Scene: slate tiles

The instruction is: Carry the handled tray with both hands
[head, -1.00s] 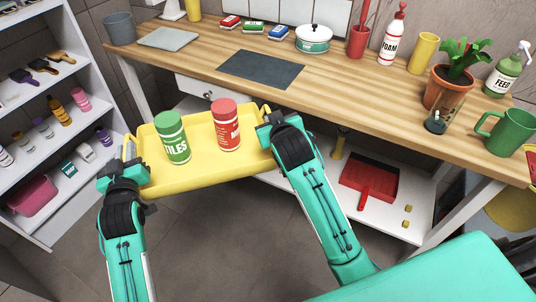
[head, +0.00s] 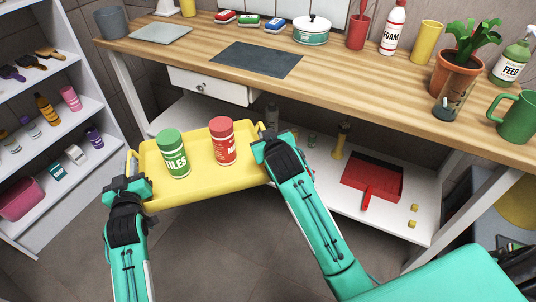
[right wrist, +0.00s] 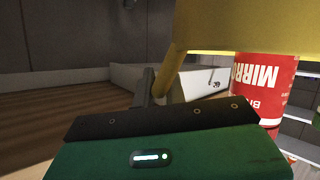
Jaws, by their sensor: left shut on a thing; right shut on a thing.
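The yellow handled tray (head: 205,188) is held in the air in front of the workbench, between my two arms. A green canister (head: 173,155) and a red canister (head: 222,142) stand upright on it. My left gripper (head: 130,180) is shut on the handle at the tray's left end. My right gripper (head: 264,143) is shut on the handle at the right end; its fingertips are partly hidden. In the right wrist view the tray (right wrist: 240,25) and the red canister (right wrist: 262,88) show upside down close by.
The wooden workbench (head: 370,105) is behind the tray, with a dark slate mat (head: 257,59) on a clear stretch. A white pot (head: 312,31), red cup (head: 356,32) and plant pot (head: 455,75) stand farther right. A white shelf unit (head: 85,168) is at left.

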